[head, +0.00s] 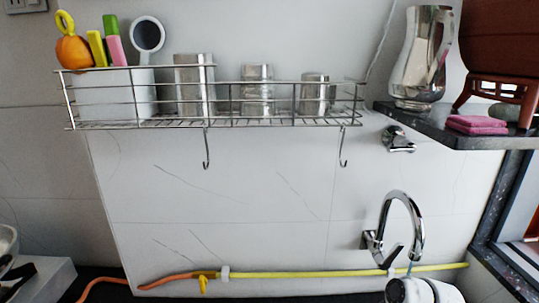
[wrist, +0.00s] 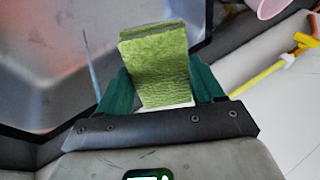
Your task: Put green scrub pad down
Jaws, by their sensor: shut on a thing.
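My gripper (wrist: 160,82) shows in the wrist view with its dark green fingers shut on the green scrub pad (wrist: 158,62). The pad is a textured green block, gripped from both sides. It stands out beyond the fingertips, with its lower end between the fingers. Behind it is a grey metal basin (wrist: 45,65) with a dark rim. I cannot tell how far the pad is from the surface behind it. Neither the pad nor the gripper can be made out in the head view.
A wire rack (head: 100,128) with metal cups hangs on the wall, hooks below it. A curved faucet (head: 418,225) and a yellow hose (head: 300,274) are lower down.

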